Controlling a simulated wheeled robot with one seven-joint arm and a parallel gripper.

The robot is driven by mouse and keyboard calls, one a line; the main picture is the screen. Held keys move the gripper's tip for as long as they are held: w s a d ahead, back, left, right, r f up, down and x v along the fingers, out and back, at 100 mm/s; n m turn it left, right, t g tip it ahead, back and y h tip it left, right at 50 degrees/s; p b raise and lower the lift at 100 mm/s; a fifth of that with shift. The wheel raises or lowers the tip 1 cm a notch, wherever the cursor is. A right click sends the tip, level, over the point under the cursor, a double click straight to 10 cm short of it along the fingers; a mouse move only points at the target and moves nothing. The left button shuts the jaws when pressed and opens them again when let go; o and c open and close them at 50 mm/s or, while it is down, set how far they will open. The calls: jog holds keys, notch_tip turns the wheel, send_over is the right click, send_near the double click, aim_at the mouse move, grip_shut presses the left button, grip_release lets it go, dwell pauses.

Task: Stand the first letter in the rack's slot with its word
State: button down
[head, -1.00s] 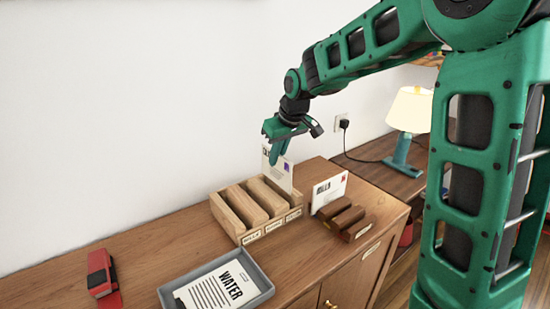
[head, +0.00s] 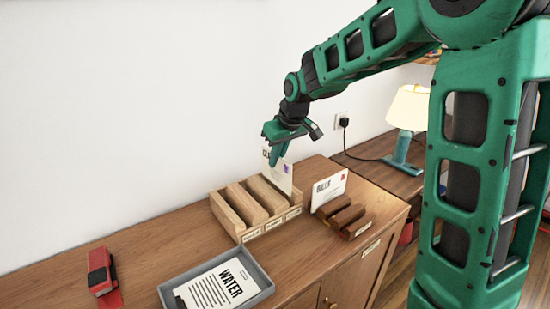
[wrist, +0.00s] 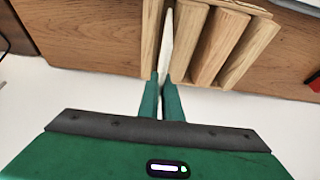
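A light wooden rack (head: 246,233) with thick dividers and small word labels on its front stands on the cabinet; the labels are too small to read surely. A white letter (head: 281,178) with a purple stamp stands upright at the rack's rightmost slot, its lower part hidden by the rack. My gripper (head: 277,155) is above the rack, its fingers shut on the letter's top edge and hiding part of its print. In the wrist view, the letter (wrist: 167,45) shows edge-on between the fingertips (wrist: 161,92), inside the slot between the end wall and a divider of the rack (wrist: 208,45).
A dark wooden holder (head: 345,217) right of the rack bears a letter reading BILLS (head: 328,188). A grey tray (head: 262,275) in front holds a WATER sheet (head: 222,287). A red object (head: 101,270) lies at left. A lamp (head: 408,110) stands on the lower table at right.

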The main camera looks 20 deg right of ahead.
aim_at(274, 183)
jog(key=shift+f, duration=3.1)
dwell(0.3)
jog(key=c, duration=1.9)
grip_release()
jog(key=shift+o, duration=0.2)
jog(key=shift+r, duration=4.5)
jog(key=shift+d, duration=0.1)
jog(key=s+d+f+m+g+h, duration=0.1)
jog(key=s+d+m, duration=0.2)
jog(key=s+d, duration=0.55)
jog(key=s+d+m+g+h, duration=0.15)
jog(key=s+d, duration=0.45)
jog(key=s, duration=0.6)
jog(key=s+d+f+m+g, duration=0.1)
jog(key=s+f+m, duration=0.1)
jog(key=s, duration=0.7)
jog(key=s+d+f+m+g+y, duration=0.1)
jog(key=s+f+m, duration=0.1)
jog(key=s, duration=0.8)
jog(key=shift+d+m, duration=0.3)
jog(key=shift+m, duration=0.45)
